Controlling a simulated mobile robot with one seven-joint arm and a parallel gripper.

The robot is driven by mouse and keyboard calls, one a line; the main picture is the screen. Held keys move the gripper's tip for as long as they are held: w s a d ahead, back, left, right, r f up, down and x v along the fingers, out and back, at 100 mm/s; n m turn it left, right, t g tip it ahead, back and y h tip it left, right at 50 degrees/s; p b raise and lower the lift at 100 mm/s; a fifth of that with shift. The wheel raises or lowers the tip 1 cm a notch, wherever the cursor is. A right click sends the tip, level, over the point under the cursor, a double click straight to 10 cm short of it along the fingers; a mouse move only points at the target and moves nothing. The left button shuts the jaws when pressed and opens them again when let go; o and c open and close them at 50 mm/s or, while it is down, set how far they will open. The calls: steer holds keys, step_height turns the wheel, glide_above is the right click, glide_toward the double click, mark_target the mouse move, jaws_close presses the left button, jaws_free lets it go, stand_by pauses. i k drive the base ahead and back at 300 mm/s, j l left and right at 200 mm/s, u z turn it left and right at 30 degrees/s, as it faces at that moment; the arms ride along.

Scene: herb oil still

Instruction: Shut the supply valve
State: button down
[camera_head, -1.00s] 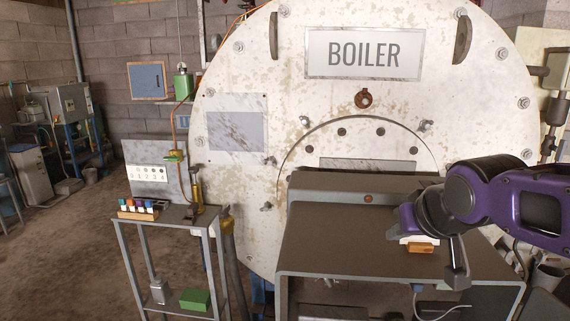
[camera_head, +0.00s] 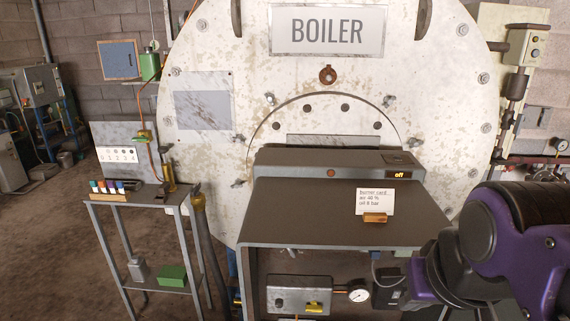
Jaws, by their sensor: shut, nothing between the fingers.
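No label reading supply valve is legible. A grey panel box (camera_head: 287,295) under the front of the bench carries a dark knob (camera_head: 278,303), a yellow lever handle (camera_head: 314,308) and a round gauge (camera_head: 358,295). Another yellow handle on a green fitting (camera_head: 143,136) sits on the thin pipe left of the boiler; I cannot tell which is the supply valve. My gripper (camera_head: 418,287) is at the lower right, right of the gauge and apart from both yellow handles. It is shut and empty; its fingertips are largely hidden by my wrist.
The boiler front (camera_head: 225,60) fills the background. The bench (camera_head: 310,220) holds a burner card (camera_head: 376,200) on a wooden stand; a small display (camera_head: 399,174) behind reads "off". A small side table (camera_head: 150,200) stands left with coloured bottles (camera_head: 107,186). Floor at far left is open.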

mark_target(196, 191)
steer(key=i+j+u, duration=0.1)
steer(key=j+u, duration=0.15)
steer(key=u, duration=0.15)
steer(key=i+j+u, duration=0.1)
steer(key=j+u, duration=0.15)
steer(key=u, duration=0.15)
steer(key=i+j+u, duration=0.15)
steer(key=u, duration=0.25)
steer(key=i+j+u, duration=0.15)
steer(key=u, duration=0.3)
steer(key=i+j+u, duration=0.1)
steer(key=u, duration=0.3)
steer(key=i+j+z, duration=0.1)
steer(key=i+z, duration=0.15)
steer(key=i, duration=0.2)
steer(key=i+j+z, duration=0.25)
steer(key=i, duration=0.2)
